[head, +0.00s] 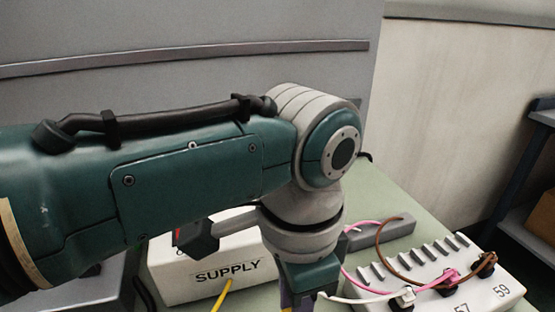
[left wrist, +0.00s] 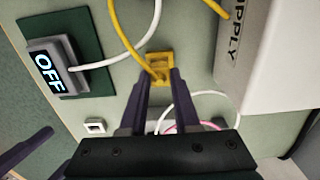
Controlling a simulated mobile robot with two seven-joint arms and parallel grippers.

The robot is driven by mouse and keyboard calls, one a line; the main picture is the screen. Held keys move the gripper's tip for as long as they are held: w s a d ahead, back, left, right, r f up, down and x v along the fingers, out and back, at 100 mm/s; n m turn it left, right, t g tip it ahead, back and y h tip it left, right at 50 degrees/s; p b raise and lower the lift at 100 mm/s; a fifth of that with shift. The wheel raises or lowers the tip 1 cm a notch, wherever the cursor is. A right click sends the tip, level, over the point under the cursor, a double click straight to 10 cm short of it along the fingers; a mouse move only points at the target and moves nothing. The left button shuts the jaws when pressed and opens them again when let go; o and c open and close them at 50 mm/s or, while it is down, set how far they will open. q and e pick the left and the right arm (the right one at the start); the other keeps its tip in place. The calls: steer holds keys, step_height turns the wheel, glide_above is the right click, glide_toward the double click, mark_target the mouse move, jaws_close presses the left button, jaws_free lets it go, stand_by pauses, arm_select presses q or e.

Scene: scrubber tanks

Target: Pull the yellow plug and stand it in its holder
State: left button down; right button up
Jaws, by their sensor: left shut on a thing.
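My left gripper (left wrist: 161,76) is shut, with its two purple fingers close together. A yellow cable (left wrist: 119,32) curves down to its fingertips. The yellow plug sits between the fingers and is mostly hidden by them. A yellow square fixture (left wrist: 159,58), which looks like the holder, lies on the green surface right at the fingertips. I cannot tell whether the plug is inside it or just above it. In the head view my own arm and the bottom edge hide the plug and holder. A dark purple finger at the left wrist view's left edge looks like my right gripper (left wrist: 24,150).
The white SUPPLY box (head: 205,283) stands beside the left gripper. A white block (head: 440,275) marked 57 and 59 has pink, brown and white leads. A device reading OFF (left wrist: 50,68) sits on a dark green pad. A small white square fixture (left wrist: 95,126) is nearby.

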arm_select(q)
steer(key=shift+f, duration=0.1)
steer(key=shift+f+b, duration=0.85)
steer(key=shift+f, duration=0.15)
arm_select(e)
steer(key=shift+f, duration=0.85)
arm_select(q)
steer(key=shift+c, duration=0.4)
jaws_free()
steer(key=shift+r, duration=0.15)
arm_select(e)
steer(key=shift+r, duration=0.1)
arm_select(q)
step_height(320, 180, up, 9)
steer(key=p, duration=0.9)
steer(key=shift+f, duration=0.35)
arm_select(e)
step_height(320, 180, up, 9)
steer(key=shift+f, duration=0.2)
